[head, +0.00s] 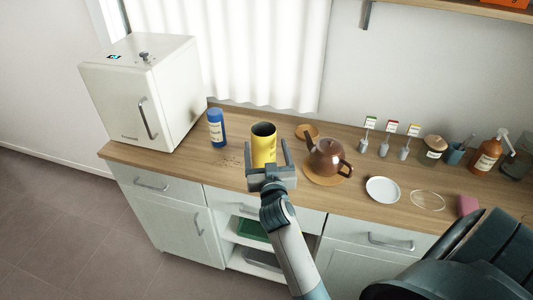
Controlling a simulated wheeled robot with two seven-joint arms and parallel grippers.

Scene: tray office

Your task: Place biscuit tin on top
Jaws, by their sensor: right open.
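A yellow cylindrical tin (263,148) with a dark, open-looking top stands upright on the wooden counter; I take it for the biscuit tin, but its label is too small to read. My right gripper (266,158) is open at the near side of the tin, one finger at its left and one at its right. Whether the fingers touch it I cannot tell. The gripper hides the lower part of the tin. A white boxy appliance (112,98) stands at the counter's left end, with a small grey knob (144,57) on its top. My left gripper is not in view.
A blue bottle (217,128) stands left of the tin. Close on the right are a brown teapot (328,157) on a round board and a small wooden disc (306,131). Further right are a white plate (383,190), a glass dish (428,200) and an amber pump bottle (486,156).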

